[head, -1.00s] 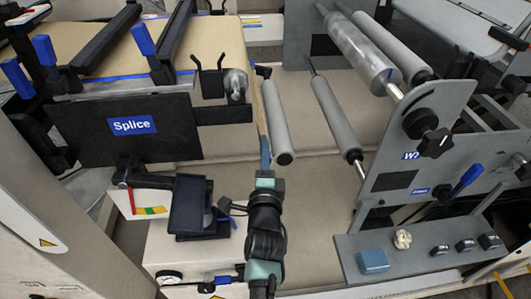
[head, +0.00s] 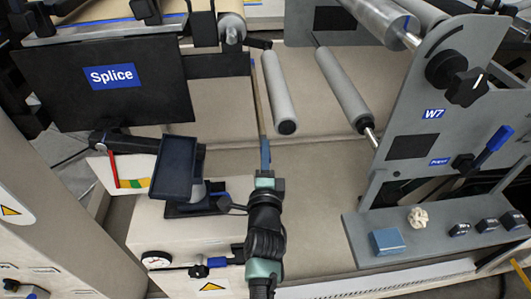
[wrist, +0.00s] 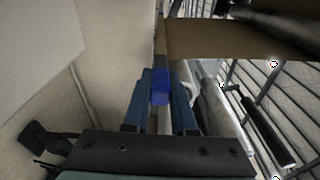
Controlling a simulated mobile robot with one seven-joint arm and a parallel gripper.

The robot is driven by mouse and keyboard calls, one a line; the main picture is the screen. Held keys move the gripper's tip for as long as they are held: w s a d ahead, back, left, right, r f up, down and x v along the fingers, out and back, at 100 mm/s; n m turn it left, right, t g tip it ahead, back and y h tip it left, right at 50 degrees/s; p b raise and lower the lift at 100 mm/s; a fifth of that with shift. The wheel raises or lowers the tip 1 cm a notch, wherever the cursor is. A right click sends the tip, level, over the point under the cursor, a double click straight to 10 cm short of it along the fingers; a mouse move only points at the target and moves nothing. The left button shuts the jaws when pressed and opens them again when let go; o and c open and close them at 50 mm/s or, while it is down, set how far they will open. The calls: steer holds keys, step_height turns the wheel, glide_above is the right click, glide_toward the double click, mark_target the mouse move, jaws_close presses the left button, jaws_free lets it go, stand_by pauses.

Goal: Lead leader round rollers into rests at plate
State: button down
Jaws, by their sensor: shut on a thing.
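My gripper (head: 265,155) is in the lower middle of the head view, its blue fingers pointing away from me. In the wrist view its two fingers (wrist: 161,100) are shut on a blue piece (wrist: 160,86) at the leader's end. The brown leader (wrist: 235,40) runs off beyond it; in the head view it shows as a thin, nearly edge-on strip (head: 257,95). A grey roller (head: 280,90) is just right of the strip, apart from my gripper. A second grey roller (head: 343,90) is further right, by the W7 plate (head: 415,115). I cannot pick out the rests.
The dark Splice panel (head: 100,85) and a dark tilted screen (head: 178,168) stand at left. A large metallic roller (head: 378,18) is at upper right. A ledge (head: 380,270) at lower right carries a blue block (head: 387,241) and small items. The beige floor area between is clear.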

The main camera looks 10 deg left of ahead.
steer(key=shift+f, duration=0.4)
steer(key=shift+w+d+f+b, duration=0.1)
steer(key=shift+d+f+b, duration=0.3)
steer(key=shift+b, duration=0.5)
steer(key=shift+w+d+f+b, duration=0.15)
steer(key=shift+d+f+b, duration=0.3)
steer(key=shift+b, duration=0.8)
steer(key=shift+r, duration=0.1)
